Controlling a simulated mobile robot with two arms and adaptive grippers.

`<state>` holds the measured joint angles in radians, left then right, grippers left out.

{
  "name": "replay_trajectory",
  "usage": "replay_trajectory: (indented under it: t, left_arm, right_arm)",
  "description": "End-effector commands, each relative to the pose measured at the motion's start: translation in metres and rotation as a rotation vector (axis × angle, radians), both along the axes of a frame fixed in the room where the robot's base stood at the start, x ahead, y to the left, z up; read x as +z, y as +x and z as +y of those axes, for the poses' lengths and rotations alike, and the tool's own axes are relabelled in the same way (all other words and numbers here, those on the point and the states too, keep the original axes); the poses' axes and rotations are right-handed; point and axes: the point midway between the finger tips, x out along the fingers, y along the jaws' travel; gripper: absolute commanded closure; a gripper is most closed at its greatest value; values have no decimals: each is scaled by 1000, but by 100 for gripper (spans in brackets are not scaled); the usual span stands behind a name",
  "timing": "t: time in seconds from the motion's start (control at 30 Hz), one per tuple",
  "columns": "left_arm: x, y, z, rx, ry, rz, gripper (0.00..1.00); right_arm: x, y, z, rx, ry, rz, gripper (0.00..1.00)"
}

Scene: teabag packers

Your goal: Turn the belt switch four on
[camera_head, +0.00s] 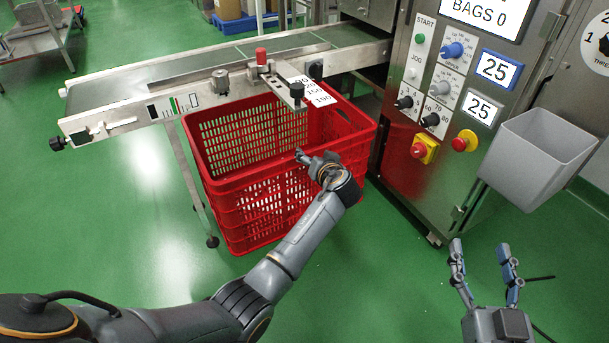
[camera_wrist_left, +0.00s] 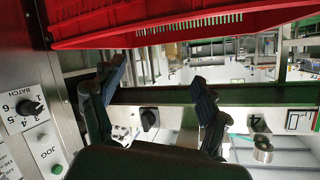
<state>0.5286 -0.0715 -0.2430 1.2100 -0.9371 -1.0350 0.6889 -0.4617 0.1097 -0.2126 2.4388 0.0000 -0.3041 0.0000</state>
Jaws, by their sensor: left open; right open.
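A conveyor belt (camera_head: 200,75) runs along the back left. A black rotary knob (camera_head: 315,70) is on its side face near the machine; a similar black knob (camera_wrist_left: 150,119) shows between the finger lines in the left wrist view, beyond them. I cannot tell which control is belt switch four. My left gripper (camera_head: 316,157) is open and empty over the red crate, apart from the knob; its spread fingers also show in the wrist view (camera_wrist_left: 157,84). My right gripper (camera_head: 484,262) is open and empty at lower right.
A red crate (camera_head: 260,200) stands below the belt, under my left gripper. The machine's control panel (camera_head: 440,75) has several knobs and red buttons. A grey bin (camera_head: 540,155) hangs at its right. The green floor (camera_head: 400,290) in front is clear.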

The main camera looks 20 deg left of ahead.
Motion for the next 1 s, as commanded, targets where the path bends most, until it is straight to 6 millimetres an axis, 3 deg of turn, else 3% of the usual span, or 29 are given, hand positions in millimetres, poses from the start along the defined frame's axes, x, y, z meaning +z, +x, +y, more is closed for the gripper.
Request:
replay_trajectory:
  t: [0.03, 0.1, 0.43, 1.0]
  left_arm:
    - [-4, -5, -1, -17, -2, 32, 25]
    - [-15, -10, -2, -38, -6, 70, 25]
    - [-55, -32, -8, -108, -25, 183, 25]
    - [-62, -35, -9, -118, -28, 197, 25]
  right_arm:
    - [15, 0, 0, 0, 0, 0, 39]
    - [24, 0, 0, 0, 0, 0, 39]
    - [48, 0, 0, 0, 0, 0, 39]
    - [50, 0, 0, 0, 0, 0, 39]
